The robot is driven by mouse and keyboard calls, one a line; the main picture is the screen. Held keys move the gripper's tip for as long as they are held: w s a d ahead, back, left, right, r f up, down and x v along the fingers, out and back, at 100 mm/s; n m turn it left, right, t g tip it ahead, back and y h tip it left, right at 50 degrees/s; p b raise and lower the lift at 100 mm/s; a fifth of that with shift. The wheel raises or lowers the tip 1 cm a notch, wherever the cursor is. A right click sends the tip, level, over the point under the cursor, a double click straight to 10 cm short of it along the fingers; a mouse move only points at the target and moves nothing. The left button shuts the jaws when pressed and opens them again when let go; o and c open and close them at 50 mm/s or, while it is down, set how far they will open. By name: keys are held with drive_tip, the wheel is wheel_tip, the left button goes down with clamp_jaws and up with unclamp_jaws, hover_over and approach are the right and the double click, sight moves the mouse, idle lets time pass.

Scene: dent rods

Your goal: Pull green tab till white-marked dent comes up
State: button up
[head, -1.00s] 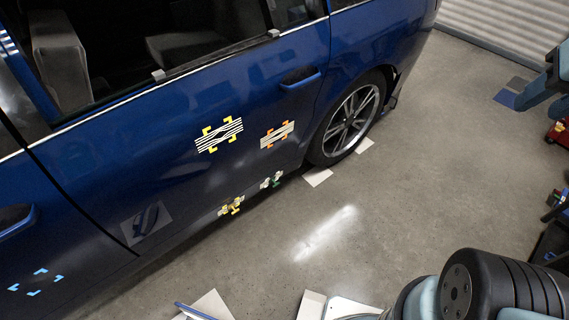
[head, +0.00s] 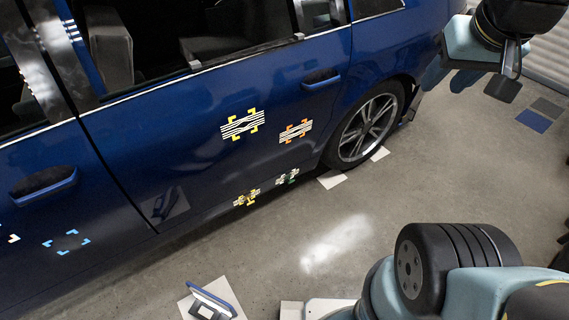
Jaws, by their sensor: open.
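The green tab (head: 288,177) is small and sits low on the blue car's rear door, near the sill. A yellow tab (head: 247,197) sits to its left. White corner marks (head: 12,238) show at the left picture edge; they are cut off, and I cannot make out a dent there. My gripper (head: 508,72) is at the upper right, in the air, well away from the tabs. It is open and nothing shows in it.
Yellow marks (head: 242,124) and orange marks (head: 296,131) frame striped patches on the door; blue marks (head: 67,242) are further left. A blue-edged panel (head: 210,299) stands on the floor at the bottom. The floor (head: 335,240) beside the car is mostly clear.

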drive_tip(key=shift+a, duration=0.45)
drive_tip(key=shift+o, duration=0.4)
